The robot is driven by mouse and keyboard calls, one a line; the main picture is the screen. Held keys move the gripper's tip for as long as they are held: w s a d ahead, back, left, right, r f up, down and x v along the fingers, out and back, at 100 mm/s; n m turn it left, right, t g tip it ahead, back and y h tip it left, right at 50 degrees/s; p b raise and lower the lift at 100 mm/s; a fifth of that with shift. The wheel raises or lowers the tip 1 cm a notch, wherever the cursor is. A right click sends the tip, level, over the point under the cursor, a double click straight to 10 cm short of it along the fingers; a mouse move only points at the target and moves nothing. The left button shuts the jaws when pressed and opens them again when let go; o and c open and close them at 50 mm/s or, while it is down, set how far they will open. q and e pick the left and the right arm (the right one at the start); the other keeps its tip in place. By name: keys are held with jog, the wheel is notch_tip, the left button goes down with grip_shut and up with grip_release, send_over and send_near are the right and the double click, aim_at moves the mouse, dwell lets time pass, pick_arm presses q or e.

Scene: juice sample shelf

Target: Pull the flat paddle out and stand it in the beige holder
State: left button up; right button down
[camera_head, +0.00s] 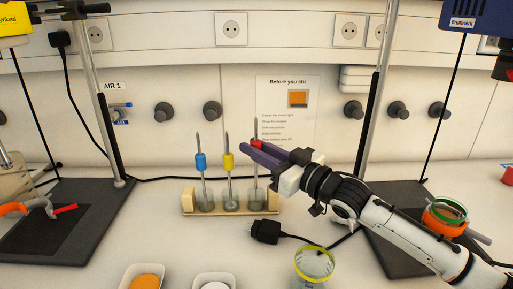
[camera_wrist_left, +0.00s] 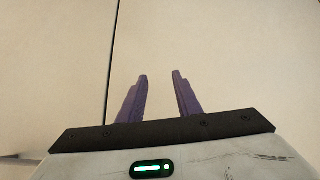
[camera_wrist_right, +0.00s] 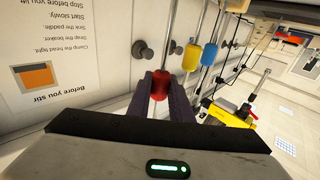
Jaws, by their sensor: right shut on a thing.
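A beige holder (camera_head: 187,203) stands on the table with three upright metal stirring rods. One rod has a blue collar (camera_head: 201,160), one a yellow collar (camera_head: 228,160), and the right one a red collar (camera_head: 256,143). Their lower ends look greyish and see-through; I cannot tell their shapes, so which is the flat paddle is unclear. My right gripper (camera_head: 251,153) is shut on the red collar, which also shows between its fingers in the right wrist view (camera_wrist_right: 160,85). My left gripper (camera_wrist_left: 160,90) is open and empty, facing a pale wall.
A yellow-rimmed beaker (camera_head: 314,264) stands in front, near a black plug (camera_head: 265,231). Bowls with orange (camera_head: 142,277) and white (camera_head: 215,284) contents are at the front edge. Dark stand bases (camera_head: 85,235) flank the holder. A notice (camera_head: 288,110) hangs behind.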

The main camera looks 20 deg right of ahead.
jog(key=shift+f+b, duration=0.4)
jog(key=shift+f, duration=1.1)
dwell(0.3)
jog(key=c, duration=1.5)
grip_release()
jog(key=b+v, duration=0.1)
jog(key=v, duration=0.9)
jog(key=shift+s, duration=0.15)
